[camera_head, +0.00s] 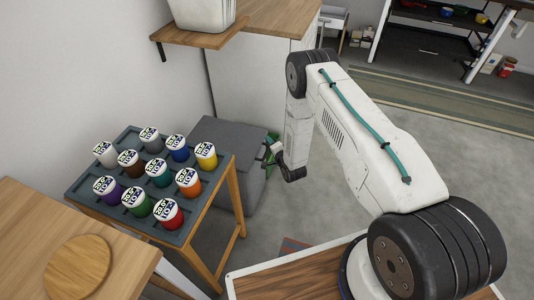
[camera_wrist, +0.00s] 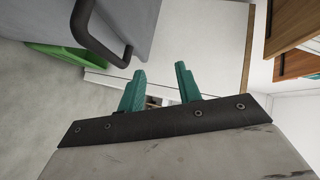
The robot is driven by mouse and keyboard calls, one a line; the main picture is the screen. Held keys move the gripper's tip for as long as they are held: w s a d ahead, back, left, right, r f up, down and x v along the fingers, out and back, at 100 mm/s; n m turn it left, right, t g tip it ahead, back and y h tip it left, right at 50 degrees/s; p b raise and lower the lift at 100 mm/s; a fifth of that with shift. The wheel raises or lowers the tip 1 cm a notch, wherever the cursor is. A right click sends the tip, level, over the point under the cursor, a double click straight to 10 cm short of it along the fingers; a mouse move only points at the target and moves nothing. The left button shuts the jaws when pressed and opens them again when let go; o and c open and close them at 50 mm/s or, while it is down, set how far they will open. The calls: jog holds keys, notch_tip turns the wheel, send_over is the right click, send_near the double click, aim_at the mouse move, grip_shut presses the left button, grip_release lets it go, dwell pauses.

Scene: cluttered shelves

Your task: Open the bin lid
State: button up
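The grey bin (camera_head: 255,185) stands on the floor between the jar table and the wooden-topped cabinet. Its flat grey lid (camera_head: 225,138) looks closed. In the wrist view a grey face of the bin (camera_wrist: 145,22) fills the upper left, with a dark bar handle (camera_wrist: 90,38) on it. My gripper (camera_head: 272,150) is at the bin's right side in the head view, its tips partly hidden. In the wrist view my gripper's two teal fingers (camera_wrist: 160,72) are spread apart with nothing between them, to the right of and below the handle.
A table with a tray (camera_head: 196,215) of several coloured jars stands left of the bin. A cabinet (camera_head: 250,75) stands behind it, with a wall shelf (camera_head: 205,37) holding a white container (camera_head: 203,12). A green object (camera_wrist: 65,57) is beside the handle. Open floor lies right.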

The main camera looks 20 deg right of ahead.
aim_at(267, 152)
jog(key=s+f+m+t, duration=0.1)
jog(key=s+f, duration=0.4)
jog(key=f, duration=0.1)
jog(key=shift+m, duration=0.3)
jog(key=x, duration=0.7)
jog(key=shift+a+f, duration=0.2)
jog(key=shift+a, duration=0.1)
grip_shut()
